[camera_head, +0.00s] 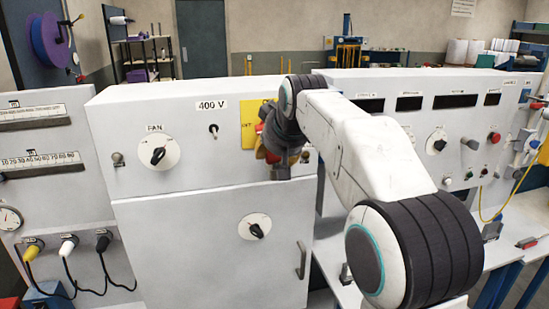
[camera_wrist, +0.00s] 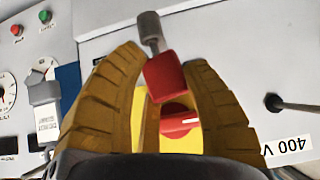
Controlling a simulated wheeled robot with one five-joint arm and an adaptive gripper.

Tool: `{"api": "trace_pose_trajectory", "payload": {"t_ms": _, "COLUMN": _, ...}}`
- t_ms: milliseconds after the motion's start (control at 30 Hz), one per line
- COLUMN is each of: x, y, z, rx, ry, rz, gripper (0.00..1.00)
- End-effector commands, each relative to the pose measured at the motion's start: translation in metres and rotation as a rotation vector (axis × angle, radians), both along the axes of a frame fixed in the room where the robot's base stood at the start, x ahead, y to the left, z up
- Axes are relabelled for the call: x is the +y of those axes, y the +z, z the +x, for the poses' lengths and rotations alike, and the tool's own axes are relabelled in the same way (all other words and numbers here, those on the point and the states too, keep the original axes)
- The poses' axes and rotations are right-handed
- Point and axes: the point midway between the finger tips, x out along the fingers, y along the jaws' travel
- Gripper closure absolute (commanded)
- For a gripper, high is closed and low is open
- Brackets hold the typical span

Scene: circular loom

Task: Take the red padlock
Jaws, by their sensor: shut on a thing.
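The red padlock (camera_wrist: 164,78), with a grey shackle, sits between the two yellow ribbed fingers of my gripper (camera_wrist: 165,64) in the wrist view. The fingers are shut on its red body, and the shackle points away past the fingertips. Behind it is a red rotary knob (camera_wrist: 178,121) on a yellow plate (camera_wrist: 182,143). In the head view my gripper (camera_head: 266,150) is in front of the cabinet, by the yellow plate (camera_head: 249,132). My arm and gripper hide much of the plate there. Whether the shackle still touches anything is unclear.
The grey cabinet (camera_head: 205,240) carries a fan dial (camera_head: 157,152), a toggle switch (camera_head: 213,130) under a 400 V label, and a door handle (camera_head: 300,260). A panel with gauges and buttons (camera_head: 494,138) stands to the right. In the wrist view a toggle lever (camera_wrist: 290,104) is close to the right finger.

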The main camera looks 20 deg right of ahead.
Motion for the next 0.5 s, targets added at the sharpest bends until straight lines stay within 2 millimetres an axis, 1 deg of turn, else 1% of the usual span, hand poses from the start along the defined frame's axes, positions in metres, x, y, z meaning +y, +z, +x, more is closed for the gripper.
{"api": "trace_pose_trajectory", "payload": {"t_ms": 267, "x": 0.0, "y": 0.009, "z": 0.0, "rx": -0.003, "ry": -0.001, "rz": -0.001, "gripper": 0.94}}
{"api": "trace_pose_trajectory", "payload": {"t_ms": 500, "x": 0.0, "y": 0.033, "z": 0.001, "rx": -0.017, "ry": -0.001, "rz": -0.001, "gripper": 0.94}}
